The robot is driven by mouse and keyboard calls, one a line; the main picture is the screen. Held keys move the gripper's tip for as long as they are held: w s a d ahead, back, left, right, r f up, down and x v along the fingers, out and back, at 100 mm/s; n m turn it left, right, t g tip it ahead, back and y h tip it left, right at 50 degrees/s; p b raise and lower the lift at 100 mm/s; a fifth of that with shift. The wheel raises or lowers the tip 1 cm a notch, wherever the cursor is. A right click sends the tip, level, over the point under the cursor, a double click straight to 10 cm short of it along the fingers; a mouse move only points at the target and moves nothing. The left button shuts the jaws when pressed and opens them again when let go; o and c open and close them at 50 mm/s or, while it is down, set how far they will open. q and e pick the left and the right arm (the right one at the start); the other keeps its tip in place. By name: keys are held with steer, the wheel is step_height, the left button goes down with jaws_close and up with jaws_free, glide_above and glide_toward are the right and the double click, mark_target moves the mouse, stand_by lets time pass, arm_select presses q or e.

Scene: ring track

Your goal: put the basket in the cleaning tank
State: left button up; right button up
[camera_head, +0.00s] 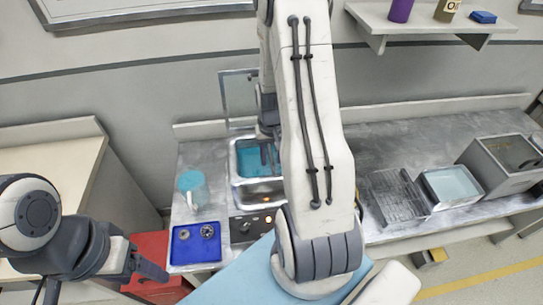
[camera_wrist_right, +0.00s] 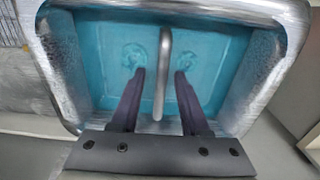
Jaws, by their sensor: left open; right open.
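The cleaning tank (camera_head: 277,191) is a steel box of blue liquid on the bench, its lid raised behind. In the right wrist view the tank's steel rim (camera_wrist_right: 292,30) surrounds the blue liquid. A grey upright handle bar (camera_wrist_right: 163,70), apparently the basket's, stands between my right gripper's fingers, with a gap on each side. The basket's body is hard to tell from the tank's walls. My right gripper (camera_wrist_right: 159,85) is open around the bar; in the head view it is at the tank, partly hidden by my arm. My left gripper (camera_head: 103,280) is open and empty at lower left.
A blue tray (camera_head: 176,262) with two small round parts and a beaker of blue liquid (camera_head: 191,181) stand left of the tank. A wire rack (camera_head: 397,197), a water basin (camera_head: 451,186) and a grey box (camera_head: 503,160) stand right. A shelf (camera_head: 375,28) hangs above.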

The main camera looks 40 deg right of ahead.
steer(key=shift+r, duration=0.3)
step_height(320, 180, up, 12)
steer(key=b, duration=0.2)
steer(key=s+a+r+n, duration=0.15)
steer(key=a+n, duration=0.25)
steer(key=a, duration=0.6)
steer(key=s+a+r+n, duration=0.1)
steer(key=s+a+n, duration=0.15)
steer(key=a, duration=0.85)
steer(key=s+a+n+y, duration=0.1)
steer(key=s+a+n, duration=0.6)
steer(key=s+a, duration=0.3)
steer(key=shift+s+r, duration=0.4)
steer(key=shift+s, duration=0.75)
